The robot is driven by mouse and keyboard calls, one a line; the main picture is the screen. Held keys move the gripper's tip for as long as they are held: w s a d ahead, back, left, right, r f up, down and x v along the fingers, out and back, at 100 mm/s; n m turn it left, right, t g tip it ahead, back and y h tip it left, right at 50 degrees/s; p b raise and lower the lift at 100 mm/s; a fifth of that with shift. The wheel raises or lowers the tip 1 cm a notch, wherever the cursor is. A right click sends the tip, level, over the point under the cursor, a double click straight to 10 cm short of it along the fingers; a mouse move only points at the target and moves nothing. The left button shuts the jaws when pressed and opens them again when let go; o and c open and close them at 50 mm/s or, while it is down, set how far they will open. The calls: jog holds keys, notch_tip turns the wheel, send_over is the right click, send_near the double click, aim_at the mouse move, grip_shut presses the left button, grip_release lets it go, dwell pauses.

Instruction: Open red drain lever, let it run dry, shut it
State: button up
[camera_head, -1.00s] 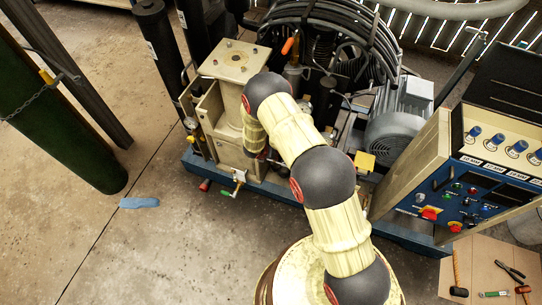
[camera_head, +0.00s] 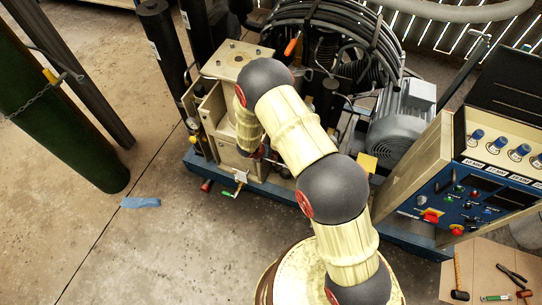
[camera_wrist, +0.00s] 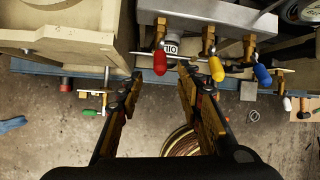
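The red drain lever (camera_wrist: 160,62) hangs from a brass valve below the grey manifold block in the wrist view. My gripper (camera_wrist: 160,80) is open and empty. Its two dark and yellow fingers point up in the picture, one on each side of the red lever, with the fingertips near its lower end. I cannot tell whether either finger touches it. In the head view my arm covers most of the gripper and the valves.
Right of the red lever hang a yellow lever (camera_wrist: 217,68), a blue lever (camera_wrist: 262,74) and a white one (camera_wrist: 287,103). A green lever (camera_wrist: 88,112) is at left. A beige cabinet (camera_wrist: 75,35) stands upper left. A blue cloth (camera_head: 141,202) lies on the floor.

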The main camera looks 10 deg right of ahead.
jog(key=v, duration=0.3)
jog(key=shift+s+a+r, duration=0.1)
jog(key=shift+r, duration=0.1)
dwell(0.4)
jog(key=s+d+r+m+g+h, duration=0.25)
jog(key=s+d+r+m, duration=0.35)
jog(key=s+r+m, duration=0.65)
jog(key=s+r+m+t+y, duration=0.1)
jog(key=s+r+m, duration=0.5)
jog(key=r, duration=0.6)
jog(key=s+r+m+t+y, duration=0.2)
jog(key=s+r+m, duration=0.4)
jog(key=r, duration=0.6)
jog(key=s+r+m+t+y, duration=0.1)
jog(key=s+r+m+y, duration=0.2)
jog(key=s+r+m, duration=0.3)
notch_tip(320, 180, up, 6)
jog(key=shift+s+a+f, duration=0.1)
jog(key=shift+s+a, duration=0.05)
jog(key=shift+a, duration=0.35)
